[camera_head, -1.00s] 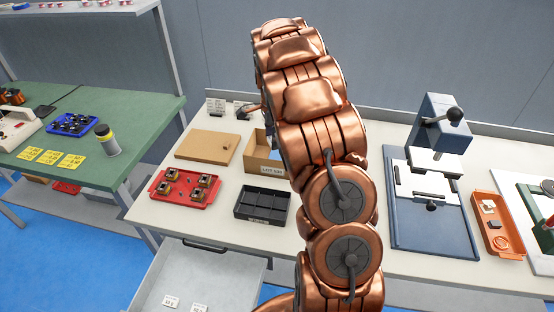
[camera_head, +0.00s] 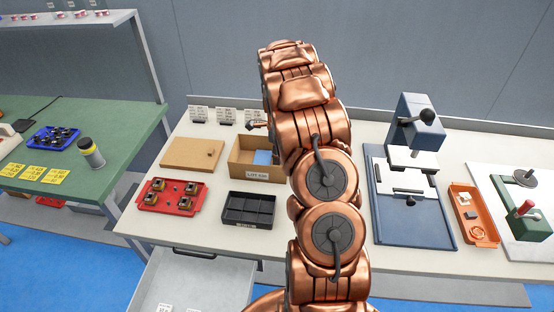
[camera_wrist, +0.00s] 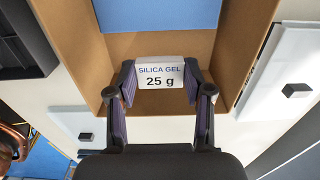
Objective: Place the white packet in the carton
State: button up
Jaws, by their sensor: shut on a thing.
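The white packet (camera_wrist: 160,74), marked SILICA GEL 25 g, is between the fingertips of my gripper (camera_wrist: 160,80) in the wrist view. My gripper is shut on it. The open brown carton (camera_head: 263,174) stands on the white bench in the head view, with a lot label on its front. The carton (camera_wrist: 230,60) also fills the middle of the wrist view, and the packet appears over its inside, close to one wall. A blue thing (camera_head: 263,157) lies in the carton. In the head view my arm covers the carton's right part and hides the packet.
A brown lid or board (camera_head: 192,152), a red tray of coils (camera_head: 165,208) and a black divided tray (camera_head: 248,209) surround the carton's left and front. A blue press-like fixture (camera_head: 420,215) and an orange tray (camera_head: 474,235) stand to the right.

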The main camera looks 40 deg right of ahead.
notch_tip(320, 180, down, 3)
jog(key=shift+r+p, duration=0.15)
jog(key=shift+p, duration=0.5)
jog(key=shift+f, duration=0.6)
jog(key=shift+f, duration=0.2)
jog(key=o, duration=0.7)
jog(key=shift+o, duration=0.2)
jog(key=shift+r, duration=0.2)
